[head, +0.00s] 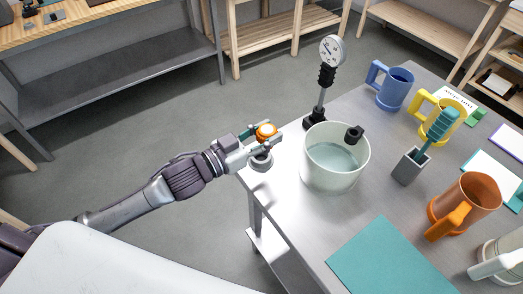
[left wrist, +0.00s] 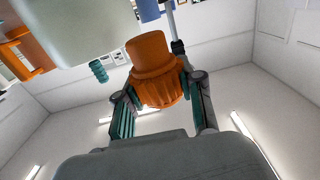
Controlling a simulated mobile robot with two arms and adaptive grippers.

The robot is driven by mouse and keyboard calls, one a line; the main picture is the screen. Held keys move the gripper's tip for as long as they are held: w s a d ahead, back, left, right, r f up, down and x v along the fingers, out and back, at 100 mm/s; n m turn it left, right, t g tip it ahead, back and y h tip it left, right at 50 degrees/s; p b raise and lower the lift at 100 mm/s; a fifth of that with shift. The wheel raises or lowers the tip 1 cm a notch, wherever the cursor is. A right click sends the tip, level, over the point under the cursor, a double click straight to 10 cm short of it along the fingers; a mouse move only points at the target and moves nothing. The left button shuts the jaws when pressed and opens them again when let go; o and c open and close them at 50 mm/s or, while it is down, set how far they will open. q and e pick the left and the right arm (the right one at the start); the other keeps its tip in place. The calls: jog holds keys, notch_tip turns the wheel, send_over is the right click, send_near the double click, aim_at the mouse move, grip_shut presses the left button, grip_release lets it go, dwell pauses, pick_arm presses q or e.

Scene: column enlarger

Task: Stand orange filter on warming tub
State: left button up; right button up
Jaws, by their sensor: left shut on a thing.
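The orange filter (head: 266,131) is between the fingers of my left gripper (head: 262,135), at the near left edge of the table. In the left wrist view the orange filter (left wrist: 155,68) is a ribbed, stepped cylinder, with the green-padded fingers (left wrist: 160,112) closed on its two sides. The warming tub (head: 335,170) is a round white tub with liquid in it and a black clip on its rim. It stands just right of my left gripper, and its pale side fills the top left of the left wrist view (left wrist: 70,25). My right gripper is not in view.
A dial gauge on a black stand (head: 331,55) rises behind the tub. Blue (head: 395,88), yellow (head: 437,115) and orange (head: 465,205) jugs stand to the right, with a grey holder (head: 410,166) bearing a teal brush. A teal mat (head: 388,262) lies in front.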

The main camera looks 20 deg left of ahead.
pick_arm(q)
jog(key=f, duration=0.1)
jog(key=w+a+f, duration=0.1)
jog(key=f, duration=0.1)
jog(key=w+f, duration=0.1)
jog(key=shift+a+f+p, duration=0.25)
jog(key=shift+a+p, duration=0.05)
jog(key=shift+a, duration=0.1)
notch_tip(320, 180, down, 3)
jog(key=shift+f+p, duration=0.15)
jog(key=shift+p, duration=0.3)
jog(key=shift+f, duration=0.3)
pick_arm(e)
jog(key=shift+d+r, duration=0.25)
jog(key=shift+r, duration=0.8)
